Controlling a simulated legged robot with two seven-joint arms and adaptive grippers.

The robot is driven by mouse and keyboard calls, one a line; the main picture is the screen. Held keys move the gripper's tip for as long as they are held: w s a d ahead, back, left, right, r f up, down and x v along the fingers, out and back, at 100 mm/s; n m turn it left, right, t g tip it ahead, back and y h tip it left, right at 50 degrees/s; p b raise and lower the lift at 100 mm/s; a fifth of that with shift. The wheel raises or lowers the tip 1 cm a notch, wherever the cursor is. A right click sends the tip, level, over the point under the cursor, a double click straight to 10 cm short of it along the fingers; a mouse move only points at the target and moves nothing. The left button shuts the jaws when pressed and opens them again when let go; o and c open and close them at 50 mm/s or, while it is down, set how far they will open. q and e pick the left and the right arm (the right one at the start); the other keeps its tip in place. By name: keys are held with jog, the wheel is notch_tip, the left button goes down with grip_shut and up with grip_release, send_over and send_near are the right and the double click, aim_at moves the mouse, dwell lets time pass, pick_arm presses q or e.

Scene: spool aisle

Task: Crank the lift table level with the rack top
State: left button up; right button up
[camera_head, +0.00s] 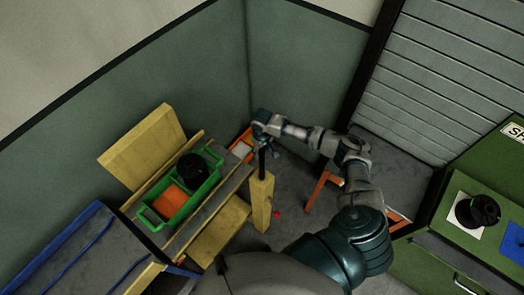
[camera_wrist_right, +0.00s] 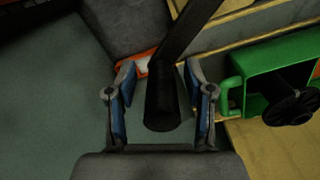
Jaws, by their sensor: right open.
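The yellow lift table (camera_head: 213,228) stands left of centre in the head view and carries a green tote (camera_head: 157,222). A yellow post (camera_head: 261,204) rises at its right end, with a dark crank (camera_head: 262,166) at its top. My right gripper (camera_head: 262,141) is over the crank. In the right wrist view, the black crank grip (camera_wrist_right: 162,105) shows between the blue pads of my open right gripper (camera_wrist_right: 161,100), with gaps on both sides. What looks like the rack, with a grey top and blue edges (camera_head: 62,243), is at lower left. My left gripper is out of view.
The tote holds a black spool (camera_head: 192,168) and an orange piece (camera_head: 172,202). A green cabinet (camera_head: 440,262) with another black spool (camera_head: 478,211) stands at right. Green-grey walls (camera_head: 190,70) close the back corner. Some grey floor is clear right of the post.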

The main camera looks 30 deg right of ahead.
jog(key=shift+f, duration=0.25)
grip_shut()
